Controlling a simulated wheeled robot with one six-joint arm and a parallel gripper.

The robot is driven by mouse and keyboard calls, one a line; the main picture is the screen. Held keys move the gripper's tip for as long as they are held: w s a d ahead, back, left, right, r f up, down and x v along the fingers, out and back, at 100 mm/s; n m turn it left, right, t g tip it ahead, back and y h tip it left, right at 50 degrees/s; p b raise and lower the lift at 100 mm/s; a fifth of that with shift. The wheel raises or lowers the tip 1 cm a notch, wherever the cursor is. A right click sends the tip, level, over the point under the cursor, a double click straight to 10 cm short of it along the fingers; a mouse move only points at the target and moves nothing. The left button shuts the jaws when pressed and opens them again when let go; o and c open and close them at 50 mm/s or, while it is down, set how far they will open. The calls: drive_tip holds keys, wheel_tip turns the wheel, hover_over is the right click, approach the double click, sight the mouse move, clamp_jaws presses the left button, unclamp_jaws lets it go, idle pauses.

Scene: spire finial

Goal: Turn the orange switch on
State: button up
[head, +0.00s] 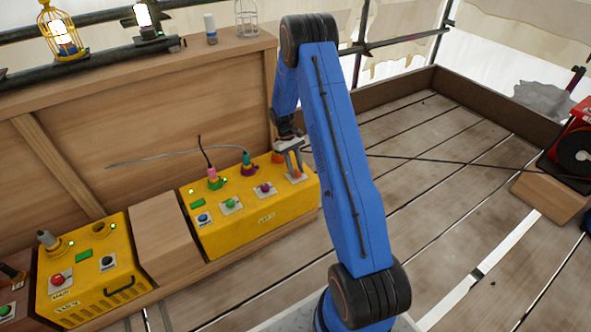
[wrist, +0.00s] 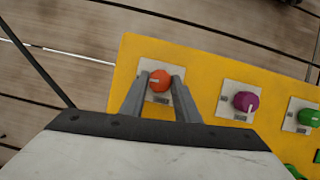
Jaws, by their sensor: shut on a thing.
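The orange switch (wrist: 160,80) is a round knob on a pale square plate at the end of the yellow box (wrist: 210,70). In the wrist view it sits between the two fingertips of my gripper (wrist: 159,82), with a finger on each side. My gripper is shut on it. A pale mark shows on the knob. In the head view my gripper (head: 290,163) reaches down over the right end of the yellow box (head: 235,240), and the orange switch is mostly hidden there.
A purple knob (wrist: 245,101) and a green knob (wrist: 308,118) sit beside the orange one. Plugs with cables (head: 212,178) stand behind the knobs. A second yellow box (head: 85,265) is at the left. Open plank floor (head: 430,190) lies to the right.

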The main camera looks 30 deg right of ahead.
drive_tip(key=shift+m+y, duration=0.3)
drive_tip(key=shift+m, duration=0.3)
drive_tip(key=o, duration=1)
drive_tip(key=shift+o, duration=0.2)
drive_tip(key=v, duration=1.7)
drive_tip(key=shift+r, duration=0.25)
